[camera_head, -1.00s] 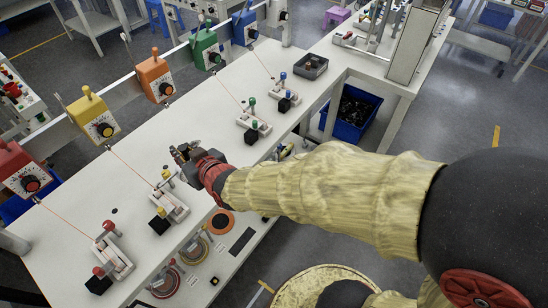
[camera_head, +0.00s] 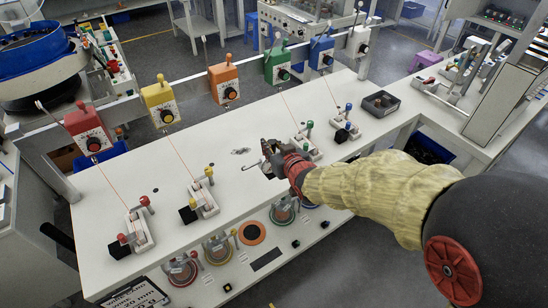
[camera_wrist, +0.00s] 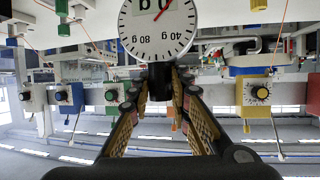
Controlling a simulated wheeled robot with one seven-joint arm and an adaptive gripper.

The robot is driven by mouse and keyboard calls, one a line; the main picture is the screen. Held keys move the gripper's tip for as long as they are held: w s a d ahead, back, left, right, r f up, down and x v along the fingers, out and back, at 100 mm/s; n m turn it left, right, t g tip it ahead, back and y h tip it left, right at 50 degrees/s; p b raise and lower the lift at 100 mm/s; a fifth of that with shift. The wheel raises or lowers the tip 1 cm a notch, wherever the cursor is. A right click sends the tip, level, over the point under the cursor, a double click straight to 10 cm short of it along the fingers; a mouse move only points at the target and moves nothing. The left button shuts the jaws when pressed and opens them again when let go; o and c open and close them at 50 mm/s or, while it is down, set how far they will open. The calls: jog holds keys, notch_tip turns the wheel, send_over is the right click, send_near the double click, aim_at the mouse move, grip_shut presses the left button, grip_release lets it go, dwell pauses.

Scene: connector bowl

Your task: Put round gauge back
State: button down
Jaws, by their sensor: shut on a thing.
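The round gauge (camera_wrist: 158,28) fills the upper middle of the wrist view. It has a white dial with black gram marks and a red needle, and its top is cut off. My gripper (camera_wrist: 159,82) is shut on its dark stem, just below the dial in that picture. In the head view my gripper (camera_head: 272,160) is over the white bench, between the yellow-knobbed fixture (camera_head: 203,198) and the green-knobbed fixture (camera_head: 305,144). The gauge is too small to make out clearly there.
Red (camera_head: 88,128), yellow (camera_head: 160,101), orange (camera_head: 223,83), green (camera_head: 278,64) and blue (camera_head: 321,52) dial boxes hang on the rail behind the bench (camera_head: 150,173). A dark tray (camera_head: 380,103) sits at the right. Round reels (camera_head: 180,269) stand on the lower shelf.

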jog(key=w+f+b, duration=0.1)
jog(key=w+f, duration=0.3)
jog(key=f, duration=0.4)
jog(key=shift+w+d+f+b, duration=0.25)
jog(key=shift+w+f+b, duration=0.1)
jog(key=shift+w, duration=0.05)
jog(key=shift+f, duration=0.1)
jog(key=shift+f, duration=0.15)
jog(key=c, duration=1.8)
grip_release()
jog(key=shift+o, duration=0.8)
